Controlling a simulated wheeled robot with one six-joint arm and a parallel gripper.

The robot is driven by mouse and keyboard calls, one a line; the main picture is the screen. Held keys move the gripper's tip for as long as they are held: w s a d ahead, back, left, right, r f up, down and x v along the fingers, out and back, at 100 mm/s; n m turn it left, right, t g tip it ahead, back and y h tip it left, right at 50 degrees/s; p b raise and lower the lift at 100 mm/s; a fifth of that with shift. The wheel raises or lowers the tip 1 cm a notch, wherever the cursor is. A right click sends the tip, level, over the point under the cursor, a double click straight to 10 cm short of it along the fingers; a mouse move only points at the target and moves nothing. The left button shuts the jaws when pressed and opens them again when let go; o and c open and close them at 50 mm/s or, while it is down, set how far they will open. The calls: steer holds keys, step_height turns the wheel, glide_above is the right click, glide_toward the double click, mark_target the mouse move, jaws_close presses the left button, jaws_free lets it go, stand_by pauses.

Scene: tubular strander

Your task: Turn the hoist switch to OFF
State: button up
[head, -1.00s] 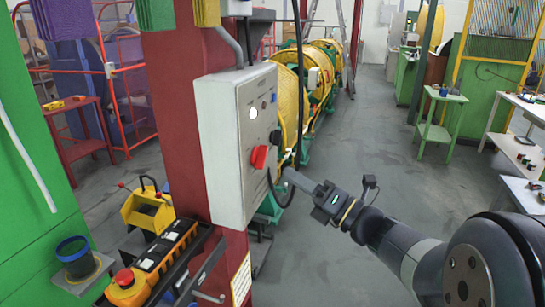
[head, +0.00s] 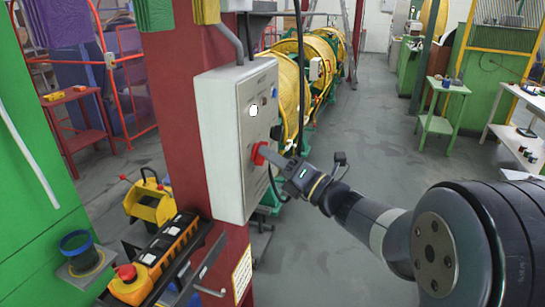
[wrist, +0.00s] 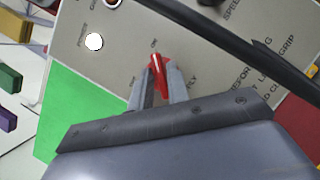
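The red switch (head: 259,153) sits low on the front of the grey control box (head: 222,140), which is fixed to a red column. My gripper (head: 268,150) is at the switch, reaching in from the right. In the wrist view the red handle (wrist: 160,72) lies between the two fingertips of my gripper (wrist: 160,82). The handle's upper end points toward a small label that looks like ON. Whether both fingers press on the handle or leave small gaps cannot be told. The lower part of the switch is partly hidden by the fingers.
A white round light (wrist: 94,41) is on the panel. A yellow pendant control (head: 160,260) rests below the box at left. The floor (head: 370,140) behind my arm is open.

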jaws_close()
steer(key=shift+f+n+b, duration=0.15)
steer(key=shift+n+b, duration=0.25)
steer(key=shift+b, duration=0.15)
steer(key=n+g+y+b, duration=0.1)
steer(key=n+g+b, duration=0.2)
steer(key=n, duration=0.5)
steer(key=n+g+y+b, duration=0.1)
steer(key=n+g+b, duration=0.3)
steer(key=n, duration=0.4)
steer(key=n+g+y+b, duration=0.2)
steer(key=n+g+b, duration=0.2)
steer(key=n, duration=0.4)
steer(key=shift+w+d+n+b, duration=0.1)
steer(key=shift+w+n+b, duration=0.2)
steer(key=shift+b, duration=0.3)
steer(key=shift+o, duration=1.9)
jaws_free()
